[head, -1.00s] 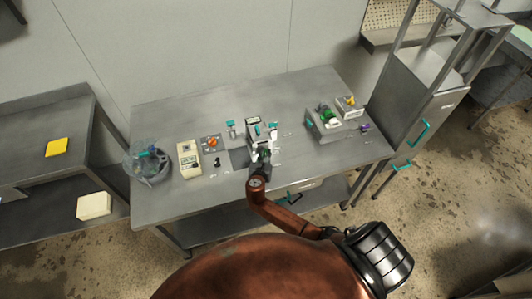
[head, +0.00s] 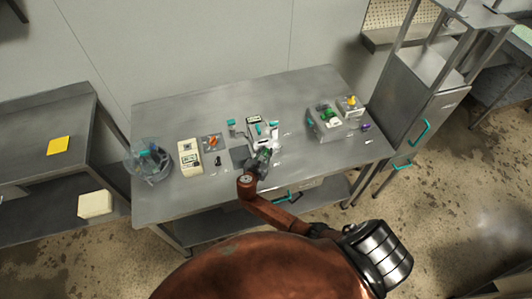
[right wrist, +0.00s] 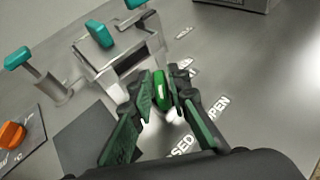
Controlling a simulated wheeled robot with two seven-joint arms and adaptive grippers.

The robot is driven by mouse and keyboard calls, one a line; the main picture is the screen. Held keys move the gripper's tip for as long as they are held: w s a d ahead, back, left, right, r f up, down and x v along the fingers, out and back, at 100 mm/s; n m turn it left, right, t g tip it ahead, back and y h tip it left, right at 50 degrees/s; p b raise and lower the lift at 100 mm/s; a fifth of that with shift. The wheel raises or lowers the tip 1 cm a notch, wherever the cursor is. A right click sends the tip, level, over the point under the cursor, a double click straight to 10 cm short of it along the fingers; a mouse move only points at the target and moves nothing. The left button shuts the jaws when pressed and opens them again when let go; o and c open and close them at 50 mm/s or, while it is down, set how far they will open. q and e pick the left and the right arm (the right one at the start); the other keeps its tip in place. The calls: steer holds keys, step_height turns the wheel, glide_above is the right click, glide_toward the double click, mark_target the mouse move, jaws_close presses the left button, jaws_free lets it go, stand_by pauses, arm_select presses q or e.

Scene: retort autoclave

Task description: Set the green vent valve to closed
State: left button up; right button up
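The green vent valve handle (right wrist: 161,90) stands between the fingertips of my right gripper (right wrist: 162,88) in the right wrist view. The fingers close in on it from both sides and look shut on it, with little or no gap. Printed labels lie on the table beside it; one reads OPEN (right wrist: 217,108), and a partly covered one ends in "SED" (right wrist: 182,145). In the head view, my right gripper (head: 264,155) is at the front of the grey metal device, and the valve is mostly hidden by it. My left gripper is not in view.
A grey device with teal handles (right wrist: 98,34) stands just beyond the gripper. An orange knob (right wrist: 11,134) is to the left. The table (head: 300,90) also holds a cream box (head: 189,157), a glass vessel (head: 150,165) and a grey unit (head: 325,127). The table's back is clear.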

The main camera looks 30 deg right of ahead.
steer(key=shift+o, duration=1.3)
steer(key=v, duration=1.2)
